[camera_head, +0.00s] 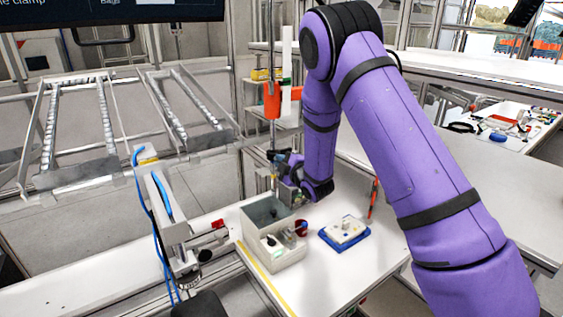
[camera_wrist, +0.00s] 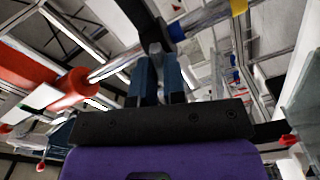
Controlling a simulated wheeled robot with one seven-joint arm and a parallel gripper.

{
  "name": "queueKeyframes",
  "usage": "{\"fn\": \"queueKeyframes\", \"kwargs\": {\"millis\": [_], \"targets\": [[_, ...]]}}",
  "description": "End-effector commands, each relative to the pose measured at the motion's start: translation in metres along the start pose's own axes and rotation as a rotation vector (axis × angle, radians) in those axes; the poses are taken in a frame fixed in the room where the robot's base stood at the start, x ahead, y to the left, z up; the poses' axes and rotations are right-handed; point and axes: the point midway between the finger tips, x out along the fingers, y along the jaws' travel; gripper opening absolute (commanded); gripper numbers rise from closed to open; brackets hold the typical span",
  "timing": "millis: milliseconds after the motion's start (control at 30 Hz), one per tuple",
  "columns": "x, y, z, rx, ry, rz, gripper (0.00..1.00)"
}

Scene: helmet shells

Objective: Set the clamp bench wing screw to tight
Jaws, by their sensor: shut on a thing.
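My gripper (camera_head: 279,163) is at the metal post (camera_head: 271,60) of the bench, just above a grey open box. In the wrist view my gripper's two blue fingers (camera_wrist: 160,60) are close together, shut on a dark lever-like part (camera_wrist: 144,18) that crosses the shiny rod (camera_wrist: 205,18). This part looks like the wing screw, but its full shape is partly hidden by the fingers. I cannot read its setting. An orange-red sleeve (camera_head: 271,100) sits on the post above my gripper, and it also shows in the wrist view (camera_wrist: 72,87).
The grey box (camera_head: 262,215) with small parts inside stands below my gripper. A blue tray (camera_head: 344,234) with a pale part lies to its right on the white table (camera_head: 320,275). A blue hose (camera_head: 150,210) hangs at the left. The table's front right is clear.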

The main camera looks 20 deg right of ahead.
Motion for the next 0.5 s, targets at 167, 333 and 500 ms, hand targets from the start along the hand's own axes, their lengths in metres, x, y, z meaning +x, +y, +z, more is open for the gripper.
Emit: {"fn": "queueKeyframes", "kwargs": {"millis": [167,333,500], "targets": [[-0.0002,-0.0015,-0.0004,-0.141,0.001,-0.002,0.0],[-0.0002,-0.0019,-0.0005,-0.246,0.001,-0.002,0.0],[-0.0004,-0.0018,0.0004,-0.317,0.0,-0.002,0.0]]}}
